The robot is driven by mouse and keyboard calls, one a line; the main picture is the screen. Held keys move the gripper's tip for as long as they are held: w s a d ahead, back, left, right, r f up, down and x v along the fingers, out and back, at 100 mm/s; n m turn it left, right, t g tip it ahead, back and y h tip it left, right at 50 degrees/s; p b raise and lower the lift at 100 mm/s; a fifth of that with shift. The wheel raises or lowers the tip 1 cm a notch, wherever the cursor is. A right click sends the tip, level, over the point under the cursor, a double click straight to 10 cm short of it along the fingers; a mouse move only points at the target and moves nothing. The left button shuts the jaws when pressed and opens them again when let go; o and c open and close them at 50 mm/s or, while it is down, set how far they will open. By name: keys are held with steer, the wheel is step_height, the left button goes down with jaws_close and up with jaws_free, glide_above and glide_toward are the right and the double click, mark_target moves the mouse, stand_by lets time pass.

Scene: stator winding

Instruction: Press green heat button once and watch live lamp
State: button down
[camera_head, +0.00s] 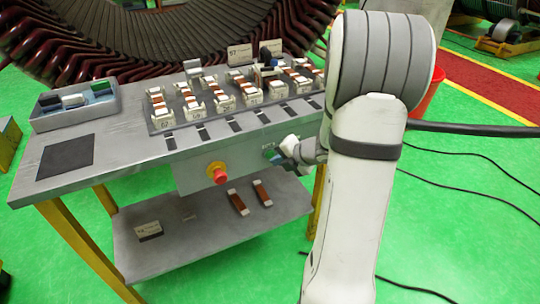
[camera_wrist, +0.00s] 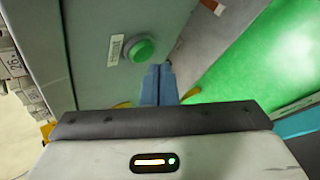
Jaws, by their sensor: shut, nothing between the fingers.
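The green heat button (camera_wrist: 140,49) is a round domed button on a grey panel in the wrist view, with a small white label (camera_wrist: 115,49) beside it. My gripper (camera_wrist: 158,69) has its blue fingers together and empty. Their tips show just below and right of the button in the wrist view; I cannot tell whether they touch the panel. In the head view my gripper (camera_head: 275,158) is at the front panel (camera_head: 240,163) under the bench top, near its right end, and the button cannot be made out there. I cannot identify a live lamp in either view.
A red mushroom knob (camera_head: 217,174) sticks out of the panel left of my gripper. The bench (camera_head: 120,160) carries a board of numbered coil blocks (camera_head: 205,125) and a grey tray (camera_head: 75,112). A lower shelf (camera_head: 190,238) holds two brown-and-white strips. A red bucket stands behind my arm.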

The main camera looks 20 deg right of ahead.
steer(key=shift+w, duration=0.1)
stand_by(0.3)
steer(key=shift+w+p, duration=0.3)
steer(key=shift+w, duration=0.05)
steer(key=shift+w, duration=0.4)
stand_by(0.5)
steer(key=shift+s, duration=0.1)
stand_by(0.5)
steer(key=shift+s, duration=0.7)
steer(key=shift+s, duration=0.1)
steer(key=shift+s+d+p, duration=0.1)
steer(key=shift+s+p, duration=0.35)
steer(key=shift+s, duration=2)
stand_by(0.6)
